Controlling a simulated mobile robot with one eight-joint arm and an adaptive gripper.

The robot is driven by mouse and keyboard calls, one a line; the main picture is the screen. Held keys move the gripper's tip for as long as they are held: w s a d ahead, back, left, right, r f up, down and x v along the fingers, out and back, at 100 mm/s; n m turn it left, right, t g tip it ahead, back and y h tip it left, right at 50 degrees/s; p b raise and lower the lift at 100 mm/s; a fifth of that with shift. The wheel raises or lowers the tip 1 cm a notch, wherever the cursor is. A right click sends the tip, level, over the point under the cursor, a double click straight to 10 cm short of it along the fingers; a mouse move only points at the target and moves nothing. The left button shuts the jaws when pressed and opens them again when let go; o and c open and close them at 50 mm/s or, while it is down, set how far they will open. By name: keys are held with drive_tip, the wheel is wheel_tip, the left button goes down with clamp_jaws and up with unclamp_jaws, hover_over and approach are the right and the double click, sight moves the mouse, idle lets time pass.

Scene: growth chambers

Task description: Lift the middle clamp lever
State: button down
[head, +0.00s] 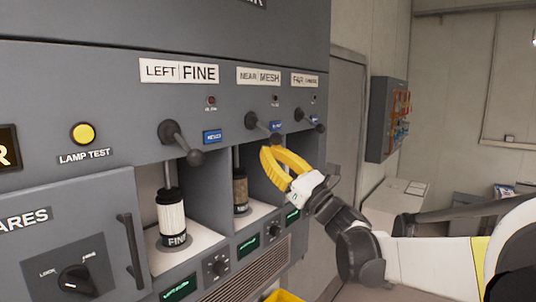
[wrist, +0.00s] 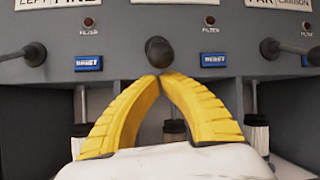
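The middle clamp lever (head: 254,121) is a dark lever with a round knob, under the NEAR MESH label on the grey panel. Its knob faces the camera in the wrist view (wrist: 159,52). My gripper (head: 266,151) has yellow fingers, and their tips meet just below the knob. In the wrist view the fingers (wrist: 160,78) arch together with nothing seen between them. I cannot tell whether the tips touch the knob. Below the lever, a brownish mesh filter (head: 240,190) stands in the middle bay. The lever's base is hidden behind the knob in the wrist view.
The left lever (head: 182,143) hangs over the white FINE filter (head: 172,217). The far lever (head: 309,122) is close to the right of my gripper. Bay dividers stand between the filters. A cabinet handle (head: 130,250) sticks out at lower left.

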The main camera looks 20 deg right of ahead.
drive_tip(key=shift+s+r, duration=0.1)
drive_tip(key=shift+s, duration=0.05)
drive_tip(key=shift+d+r+p, duration=0.1)
drive_tip(key=shift+p, duration=0.3)
drive_tip(key=shift+g, duration=0.3)
drive_tip(key=shift+s+d+r+h+p, duration=0.2)
drive_tip(key=shift+h+p, duration=0.1)
drive_tip(key=shift+p, duration=0.1)
